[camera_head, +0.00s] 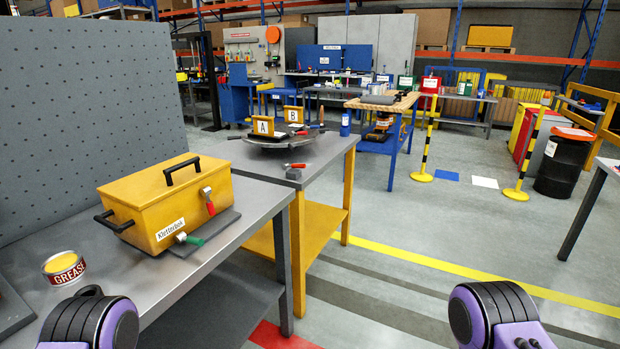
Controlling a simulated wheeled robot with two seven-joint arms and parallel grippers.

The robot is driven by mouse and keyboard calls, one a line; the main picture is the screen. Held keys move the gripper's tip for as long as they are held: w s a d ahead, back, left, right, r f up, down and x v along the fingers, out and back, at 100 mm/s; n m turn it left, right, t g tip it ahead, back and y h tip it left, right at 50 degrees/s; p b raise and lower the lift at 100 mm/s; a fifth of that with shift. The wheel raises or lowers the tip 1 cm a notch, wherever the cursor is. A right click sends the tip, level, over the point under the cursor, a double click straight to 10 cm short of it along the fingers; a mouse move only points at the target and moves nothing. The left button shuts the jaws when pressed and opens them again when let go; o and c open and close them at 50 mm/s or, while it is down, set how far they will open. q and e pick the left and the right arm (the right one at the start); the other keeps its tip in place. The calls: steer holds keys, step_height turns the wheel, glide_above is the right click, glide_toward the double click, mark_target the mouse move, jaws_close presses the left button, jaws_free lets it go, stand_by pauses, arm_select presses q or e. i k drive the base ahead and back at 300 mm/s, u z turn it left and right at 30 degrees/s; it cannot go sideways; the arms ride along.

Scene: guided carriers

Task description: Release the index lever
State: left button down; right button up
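A round dark turntable (281,140) stands on the far grey table and bears two yellow carriers, marked A (263,126) and B (293,115). A small lever with a red handle (295,165) sticks out low at its front, near a small grey block (293,174). It may be the index lever, but no label shows. A thin upright dark post (321,115) stands at the turntable's right edge. Parts of my two purple and black arms show at the bottom left and bottom right, well apart from the turntable. Neither gripper's fingers are in view.
A yellow box (168,207) with black handles, a red-handled lever (209,202) and a green-handled lever (189,239) sits on the near grey table (215,257). A grease can (63,267) stands left of it.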

mark_target(295, 166)
steer(key=z, duration=0.7)
steer(key=i, duration=1.3)
steer(key=z, duration=0.15)
